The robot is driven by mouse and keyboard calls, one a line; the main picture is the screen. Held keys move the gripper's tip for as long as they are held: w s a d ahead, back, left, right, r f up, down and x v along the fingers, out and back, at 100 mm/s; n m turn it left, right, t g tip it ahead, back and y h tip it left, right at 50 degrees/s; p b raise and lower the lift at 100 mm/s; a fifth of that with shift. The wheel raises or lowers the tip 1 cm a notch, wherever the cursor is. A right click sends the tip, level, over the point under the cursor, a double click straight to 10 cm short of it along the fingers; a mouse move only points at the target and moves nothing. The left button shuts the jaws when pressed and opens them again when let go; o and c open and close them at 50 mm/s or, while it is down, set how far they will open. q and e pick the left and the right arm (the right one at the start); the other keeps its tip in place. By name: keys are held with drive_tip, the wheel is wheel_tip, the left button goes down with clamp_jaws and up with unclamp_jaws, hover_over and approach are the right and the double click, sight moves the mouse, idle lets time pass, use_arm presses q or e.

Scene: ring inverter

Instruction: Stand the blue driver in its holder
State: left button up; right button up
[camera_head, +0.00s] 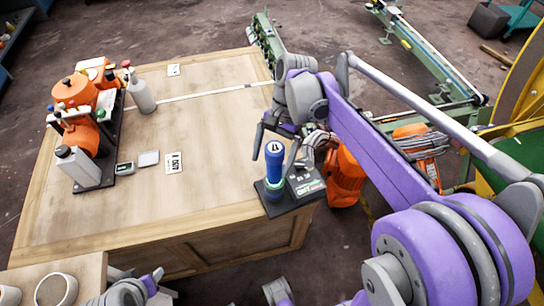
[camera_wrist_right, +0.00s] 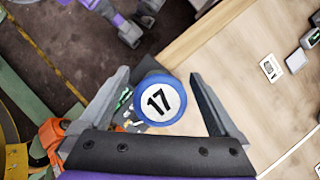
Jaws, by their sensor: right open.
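The blue driver (camera_head: 274,160) stands upright at the near right corner of the workbench, its lower end in the round green-rimmed seat of its dark holder (camera_head: 304,186). In the right wrist view the driver's round blue cap (camera_wrist_right: 159,101), marked 17, faces the camera. My right gripper (camera_head: 275,142) is open around the driver's upper part, with one finger on each side. In the wrist view a gap shows between the cap and the right finger, and the left finger is close to it. The driver's tip is hidden.
A dark rack (camera_head: 103,165) with orange tools stands on the left of the workbench (camera_head: 205,125). A grey bottle (camera_head: 141,95), small boxes (camera_head: 148,158) and a label card (camera_head: 174,163) are near it. The bench middle is clear. An orange machine (camera_head: 345,175) stands beyond the bench's right edge.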

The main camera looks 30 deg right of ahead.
drive_tip(key=p+v, duration=0.1)
drive_tip(key=v, duration=0.9)
drive_tip(key=shift+r, duration=0.4)
